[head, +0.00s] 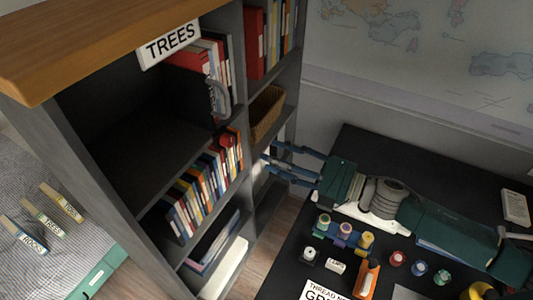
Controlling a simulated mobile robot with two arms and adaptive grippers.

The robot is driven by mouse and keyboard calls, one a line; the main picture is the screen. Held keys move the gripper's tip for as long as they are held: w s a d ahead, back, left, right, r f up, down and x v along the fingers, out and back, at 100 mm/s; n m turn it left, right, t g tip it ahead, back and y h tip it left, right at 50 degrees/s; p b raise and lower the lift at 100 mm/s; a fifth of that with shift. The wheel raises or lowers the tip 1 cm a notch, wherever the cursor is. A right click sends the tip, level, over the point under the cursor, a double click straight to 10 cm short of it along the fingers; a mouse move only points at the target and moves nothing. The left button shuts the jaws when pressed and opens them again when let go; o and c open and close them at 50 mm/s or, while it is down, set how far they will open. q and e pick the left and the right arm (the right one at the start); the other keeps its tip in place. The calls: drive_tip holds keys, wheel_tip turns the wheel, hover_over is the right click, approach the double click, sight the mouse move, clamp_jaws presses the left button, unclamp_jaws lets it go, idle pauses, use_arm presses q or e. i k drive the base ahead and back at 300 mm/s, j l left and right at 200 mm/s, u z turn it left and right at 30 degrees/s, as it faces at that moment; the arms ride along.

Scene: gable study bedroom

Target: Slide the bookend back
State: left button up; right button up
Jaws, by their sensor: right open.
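The bookend (218,97) is grey and shows in the head view on the upper left shelf, at the front end of a row of books (216,55). The row sits under a white TREES sign (173,43). The shelf to the left of the bookend is empty and dark. My right gripper (269,160) is open and empty, its fingers pointing left toward the bookcase. It is to the right of and lower in the picture than the bookend, clear of it. My left gripper is not in view.
The bookcase (117,205) has a lower row of books (205,190) and a basket (267,112). The dark desk (367,148) at right carries thread spools (345,230) and an orange item (369,279).

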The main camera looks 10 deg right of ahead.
sight(188, 90)
drive_tip(key=k+j, duration=1.2)
drive_tip(key=j, duration=0.1)
